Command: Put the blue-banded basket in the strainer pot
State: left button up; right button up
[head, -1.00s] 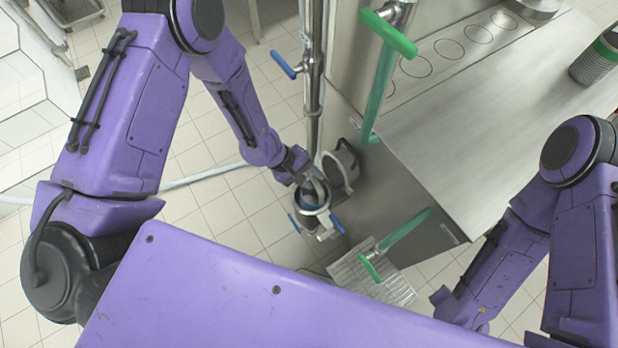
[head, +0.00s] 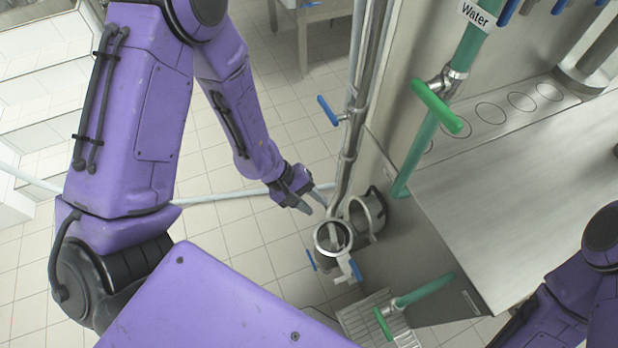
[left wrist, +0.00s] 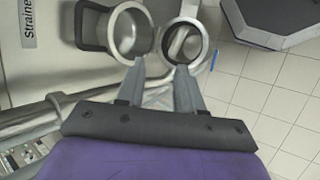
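A round metal pot (head: 334,254) with blue-handled valves stands low at the foot of the steel pipe; I take it as the strainer pot. It also shows in the left wrist view (left wrist: 204,42), with a dark inside and a metal part in it. The blue band is not clear now, so I cannot tell how the basket sits in there. A second open metal vessel with a black handle (head: 378,212) is beside it, near a "Strainer" label in the left wrist view. My left gripper (head: 316,206) is open and empty, just above and left of the pot. My right gripper is out of view.
A steel pipe with a blue valve handle (head: 328,110) rises behind the pot. Green valve handles (head: 437,106) and a steel counter (head: 500,200) are to the right. A grated drain (head: 372,318) lies in front.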

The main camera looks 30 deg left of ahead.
pick_arm(q)
jog(key=s+a+f+m+y, duration=0.1)
jog(key=s+a+f+y, duration=0.4)
jog(key=s, duration=0.3)
jog(key=s+a+f+m+t+y, duration=0.1)
jog(key=s+a+f+y, duration=0.4)
jog(key=s, duration=0.4)
jog(key=shift+s+a+f, duration=0.15)
jog(key=shift+a+f, duration=0.5)
jog(key=shift+a, duration=0.5)
